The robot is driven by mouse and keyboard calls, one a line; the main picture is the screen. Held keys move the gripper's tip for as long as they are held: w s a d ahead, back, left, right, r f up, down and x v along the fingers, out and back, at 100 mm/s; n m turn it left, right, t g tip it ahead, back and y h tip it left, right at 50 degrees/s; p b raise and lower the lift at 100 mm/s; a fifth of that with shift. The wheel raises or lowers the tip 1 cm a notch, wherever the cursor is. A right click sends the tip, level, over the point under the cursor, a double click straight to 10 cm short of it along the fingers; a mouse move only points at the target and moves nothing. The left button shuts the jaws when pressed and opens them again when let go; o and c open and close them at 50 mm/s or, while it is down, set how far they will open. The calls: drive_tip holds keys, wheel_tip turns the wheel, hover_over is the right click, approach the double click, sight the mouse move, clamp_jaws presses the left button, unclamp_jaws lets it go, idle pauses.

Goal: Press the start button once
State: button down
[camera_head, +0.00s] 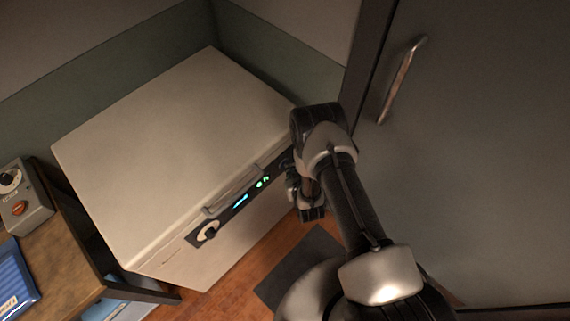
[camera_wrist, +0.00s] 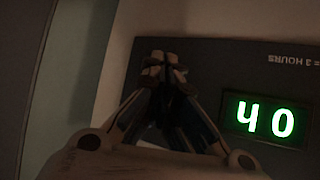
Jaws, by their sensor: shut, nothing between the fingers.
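A pale box-shaped appliance (camera_head: 170,140) has a dark control panel (camera_head: 222,221) along its front edge. The panel carries a round knob (camera_head: 208,233), a blue lit strip (camera_head: 240,201) and a green display (camera_head: 263,182). In the wrist view the green display reads "40" (camera_wrist: 264,118), right of my gripper (camera_wrist: 164,64). My gripper is shut and empty, its fingertips over the dark panel near its left end in that view. I cannot tell whether they touch it. No start button can be made out; the fingers cover part of the panel.
A grey door (camera_head: 480,150) with a metal handle (camera_head: 402,78) stands right of the appliance. A wooden table (camera_head: 62,262) at left holds a grey box with an orange button (camera_head: 24,205) and a blue item (camera_head: 12,280). A dark mat (camera_head: 295,265) lies on the floor.

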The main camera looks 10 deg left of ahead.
drive_tip(key=shift+w+a, duration=0.3)
drive_tip(key=shift+a, duration=0.05)
idle(0.6)
drive_tip(key=shift+s+d, duration=0.1)
drive_tip(key=shift+d, duration=0.05)
drive_tip(key=shift+s+d, duration=0.45)
drive_tip(key=shift+d, duration=0.1)
drive_tip(key=shift+s+d+p, duration=0.3)
drive_tip(key=shift+s+d, duration=0.5)
drive_tip(key=shift+d, duration=0.2)
drive_tip(key=shift+s+d+p, duration=0.25)
drive_tip(key=shift+s+d, duration=0.5)
drive_tip(key=shift+d, duration=0.25)
